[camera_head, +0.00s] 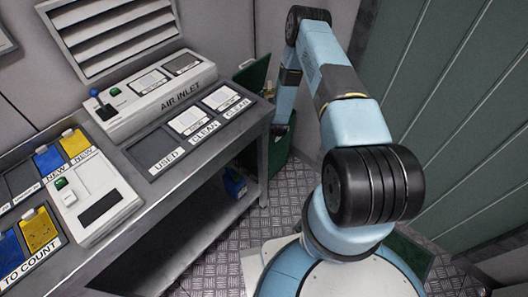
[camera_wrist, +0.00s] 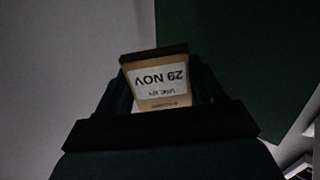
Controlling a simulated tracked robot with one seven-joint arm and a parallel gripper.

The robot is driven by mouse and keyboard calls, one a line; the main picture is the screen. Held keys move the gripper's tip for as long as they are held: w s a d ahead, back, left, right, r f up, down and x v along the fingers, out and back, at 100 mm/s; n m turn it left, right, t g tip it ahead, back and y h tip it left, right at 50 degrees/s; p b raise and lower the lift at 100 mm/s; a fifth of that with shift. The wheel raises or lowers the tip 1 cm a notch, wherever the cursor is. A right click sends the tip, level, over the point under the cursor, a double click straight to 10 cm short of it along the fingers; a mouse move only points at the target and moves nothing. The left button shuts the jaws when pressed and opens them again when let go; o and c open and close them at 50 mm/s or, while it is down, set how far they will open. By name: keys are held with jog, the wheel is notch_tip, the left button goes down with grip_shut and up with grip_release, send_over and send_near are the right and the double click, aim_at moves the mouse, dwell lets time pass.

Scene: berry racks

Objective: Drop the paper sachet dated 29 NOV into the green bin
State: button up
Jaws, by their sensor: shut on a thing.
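The tan paper sachet (camera_wrist: 162,84) has a white label reading 29 NOV, upside down in the wrist view. My gripper (camera_wrist: 163,92) is shut on it, with a dark finger on each side. In the head view the green bin (camera_head: 276,160) stands on the floor past the bench's right end, its green lid (camera_head: 252,76) raised. The end of my arm is at the bin in that view. My fingers and the sachet cannot be made out there, and the bin's inside is mostly hidden.
The grey bench (camera_head: 170,203) runs along the left, with an AIR INLET unit (camera_head: 150,95), a tray marked USED and CLEAN (camera_head: 196,134), and blue and yellow packets (camera_head: 75,143). A blue container (camera_head: 235,183) sits on the lower shelf. A green ribbed wall (camera_head: 450,100) stands right.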

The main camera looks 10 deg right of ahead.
jog(key=shift+w+a+f, duration=0.35)
jog(key=shift+f, duration=0.2)
jog(key=shift+s+a+f, duration=0.1)
jog(key=shift+f, duration=2.75)
jog(key=o, duration=0.9)
jog(key=shift+s, duration=0.1)
